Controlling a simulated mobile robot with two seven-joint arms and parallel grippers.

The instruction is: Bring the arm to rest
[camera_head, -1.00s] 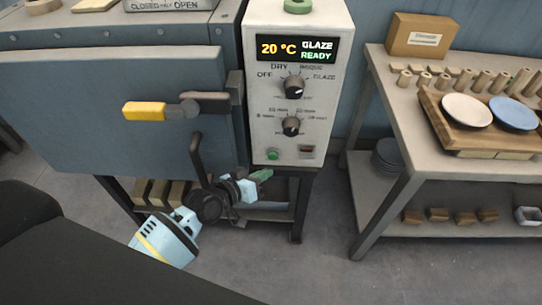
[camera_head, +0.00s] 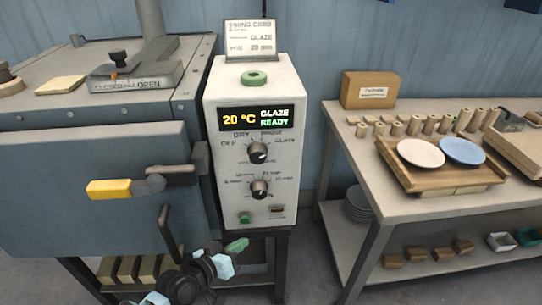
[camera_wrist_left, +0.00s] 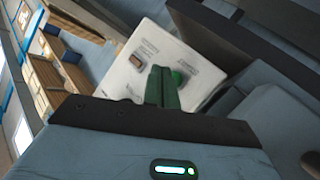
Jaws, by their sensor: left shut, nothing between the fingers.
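My left gripper (camera_head: 236,246) is at the lower middle of the head view, just below the front of the control box (camera_head: 259,145). Its green fingers are shut and hold nothing. In the left wrist view the shut green fingers (camera_wrist_left: 162,86) point toward the control panel (camera_wrist_left: 150,62), with a green button (camera_wrist_left: 178,77) beside them. I cannot tell whether they touch the panel. My left arm comes in from the bottom of the head view. My right gripper is not in view.
The kiln (camera_head: 88,180) with its yellow-ended door handle (camera_head: 110,189) stands at left. The display (camera_head: 257,119) reads 20 °C, GLAZE READY. At right, a table (camera_head: 395,203) bears a wooden tray (camera_head: 400,176) with a white plate (camera_head: 420,153) and a blue plate (camera_head: 462,151).

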